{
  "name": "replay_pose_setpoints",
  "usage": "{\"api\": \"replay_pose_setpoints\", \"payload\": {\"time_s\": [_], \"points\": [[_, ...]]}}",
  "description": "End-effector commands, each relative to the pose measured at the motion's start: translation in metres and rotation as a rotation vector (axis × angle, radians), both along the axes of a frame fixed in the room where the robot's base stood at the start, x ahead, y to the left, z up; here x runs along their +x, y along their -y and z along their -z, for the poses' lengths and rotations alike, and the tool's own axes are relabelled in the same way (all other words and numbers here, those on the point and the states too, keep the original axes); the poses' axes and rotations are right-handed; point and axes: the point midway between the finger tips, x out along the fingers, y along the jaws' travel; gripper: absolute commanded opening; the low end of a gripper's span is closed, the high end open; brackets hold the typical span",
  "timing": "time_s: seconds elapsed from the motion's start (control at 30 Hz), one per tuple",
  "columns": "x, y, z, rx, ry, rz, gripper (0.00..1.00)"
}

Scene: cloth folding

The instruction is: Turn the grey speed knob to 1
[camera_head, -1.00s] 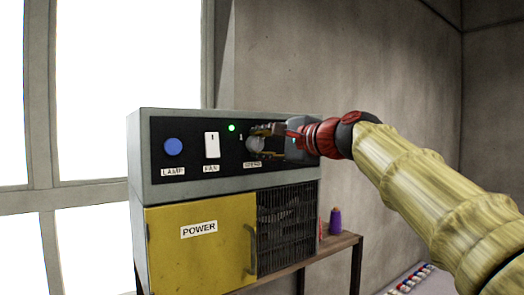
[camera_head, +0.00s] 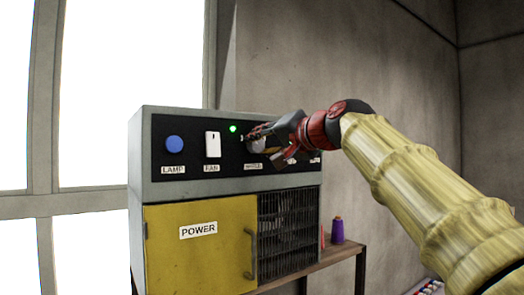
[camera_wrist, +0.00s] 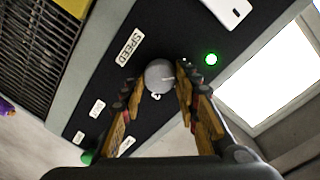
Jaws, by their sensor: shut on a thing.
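The grey speed knob (camera_wrist: 159,76) is a round knob on the black panel, beside the SPEED label (camera_wrist: 130,46). A pale mark on its face points right in the wrist view. A digit by its lower edge is too small to read surely. My gripper (camera_wrist: 161,82) is shut on the knob, one finger on each side. In the head view my gripper (camera_head: 260,140) is tilted at the panel and covers most of the knob. The SPEED label (camera_head: 253,166) shows below it.
A green light (camera_head: 233,129), a white FAN switch (camera_head: 212,144) and a blue LAMP button (camera_head: 174,144) lie left of the knob. Below are a yellow POWER door (camera_head: 200,255) and a black grille (camera_head: 286,235). A purple spool (camera_head: 337,230) stands on the table.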

Motion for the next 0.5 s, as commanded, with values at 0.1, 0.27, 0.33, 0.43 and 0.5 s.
{"api": "replay_pose_setpoints", "payload": {"time_s": [0.1, 0.27, 0.33, 0.43, 0.5], "points": [[0.0004, -0.0009, 0.0030, -0.058, 0.037, -0.001, 0.06], [0.0004, -0.0011, 0.0030, -0.117, 0.074, -0.001, 0.06], [0.0003, -0.0012, 0.0026, -0.134, 0.086, -0.002, 0.06], [0.0002, -0.0012, 0.0023, -0.150, 0.098, -0.002, 0.06], [0.0002, -0.0012, 0.0022, -0.158, 0.102, -0.002, 0.06]]}}
